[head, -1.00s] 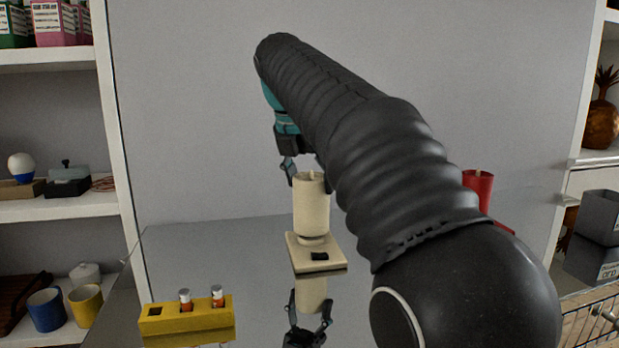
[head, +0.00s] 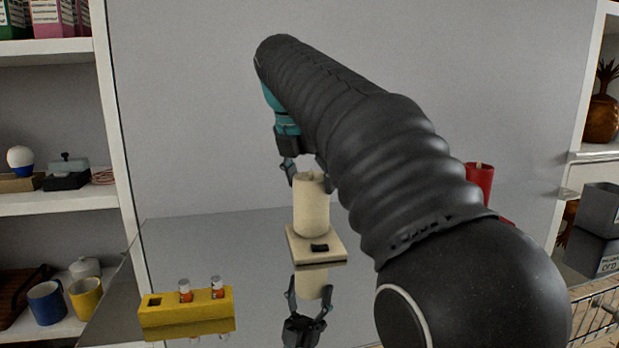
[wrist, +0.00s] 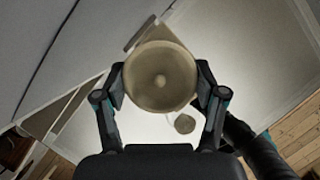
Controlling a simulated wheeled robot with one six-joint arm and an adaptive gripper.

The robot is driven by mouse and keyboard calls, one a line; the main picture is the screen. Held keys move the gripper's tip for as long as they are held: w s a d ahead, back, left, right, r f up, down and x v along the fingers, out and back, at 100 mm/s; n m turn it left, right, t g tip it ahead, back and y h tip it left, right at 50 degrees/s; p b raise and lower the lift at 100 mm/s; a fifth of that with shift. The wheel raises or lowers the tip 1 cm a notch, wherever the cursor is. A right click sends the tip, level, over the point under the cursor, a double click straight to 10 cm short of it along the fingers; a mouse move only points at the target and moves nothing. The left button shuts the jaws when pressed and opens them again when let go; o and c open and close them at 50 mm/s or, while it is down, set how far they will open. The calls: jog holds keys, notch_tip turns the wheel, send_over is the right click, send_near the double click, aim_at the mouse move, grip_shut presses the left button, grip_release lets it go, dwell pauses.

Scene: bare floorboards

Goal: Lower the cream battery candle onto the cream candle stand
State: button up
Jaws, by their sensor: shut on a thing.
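The cream candle (head: 311,208) is upright at the centre of the head view, over the cream candle stand (head: 333,249). Its lower end meets the stand's top in the picture; I cannot tell whether it rests there or hangs just above. The stand is a square plate with a dark patch at its front. My gripper (head: 307,174) is shut on the candle near its top; its right finger is partly behind my arm. In the wrist view the candle's round top (wrist: 160,78) sits between both fingers and hides most of the stand.
The glossy table mirrors the candle and gripper. A yellow holder (head: 187,320) with two small vials stands at front left. Shelves with mugs (head: 86,299) flank the left. Bare table lies left of the stand.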

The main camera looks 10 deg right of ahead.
jog(key=shift+f, duration=0.3)
jog(key=o, duration=1.4)
jog(key=shift+c, duration=0.2)
jog(key=v, duration=1.2)
jog(key=shift+w, duration=0.1)
